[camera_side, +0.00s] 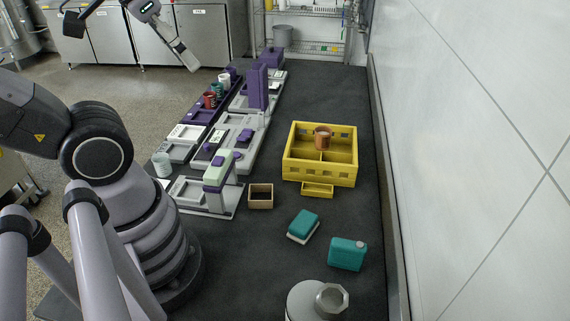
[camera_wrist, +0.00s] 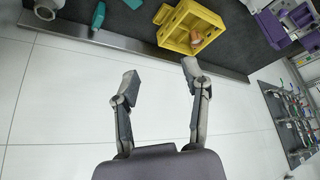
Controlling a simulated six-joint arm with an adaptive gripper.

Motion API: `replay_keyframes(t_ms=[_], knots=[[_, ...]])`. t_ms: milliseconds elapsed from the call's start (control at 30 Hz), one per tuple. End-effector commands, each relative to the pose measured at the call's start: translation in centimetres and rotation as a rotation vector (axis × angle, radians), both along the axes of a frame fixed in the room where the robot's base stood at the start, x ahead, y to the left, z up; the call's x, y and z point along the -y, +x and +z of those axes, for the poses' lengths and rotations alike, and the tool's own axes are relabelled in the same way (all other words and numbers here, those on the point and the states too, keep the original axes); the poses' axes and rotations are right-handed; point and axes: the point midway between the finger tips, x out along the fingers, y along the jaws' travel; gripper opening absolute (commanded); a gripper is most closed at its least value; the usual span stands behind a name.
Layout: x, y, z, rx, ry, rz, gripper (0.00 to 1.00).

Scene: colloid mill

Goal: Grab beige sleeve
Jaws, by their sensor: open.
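A small tan, square, open-topped piece (camera_side: 260,196), which looks like the beige sleeve, stands upright on the dark bench in the side view. It is just right of the front grey station and left of the yellow crate's drawer. It does not show in the wrist view. My gripper (camera_side: 130,42) is high at the top left of the side view, far from the tan piece, with its body partly cut off.
A yellow crate (camera_side: 291,168) holds a brown cup (camera_side: 322,138). Purple-and-grey stations (camera_side: 228,150) line the left. The bench (camera_side: 330,88) behind the crate is clear.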

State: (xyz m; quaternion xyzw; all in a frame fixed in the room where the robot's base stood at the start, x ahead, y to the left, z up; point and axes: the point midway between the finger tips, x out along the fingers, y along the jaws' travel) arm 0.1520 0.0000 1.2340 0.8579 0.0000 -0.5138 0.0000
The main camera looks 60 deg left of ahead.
Motion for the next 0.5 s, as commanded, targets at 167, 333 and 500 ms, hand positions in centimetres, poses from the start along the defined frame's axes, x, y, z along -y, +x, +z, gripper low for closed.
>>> replay_keyframes(t_ms=[167, 333, 500], knots=[[0.0, 0.0, 0.0, 0.000, 0.000, 0.000, 0.34], [0.0, 0.0, 0.0, -0.001, 0.000, -0.001, 0.34], [-0.2, 1.0, -1.3, -0.096, 0.057, -0.042, 0.34]])
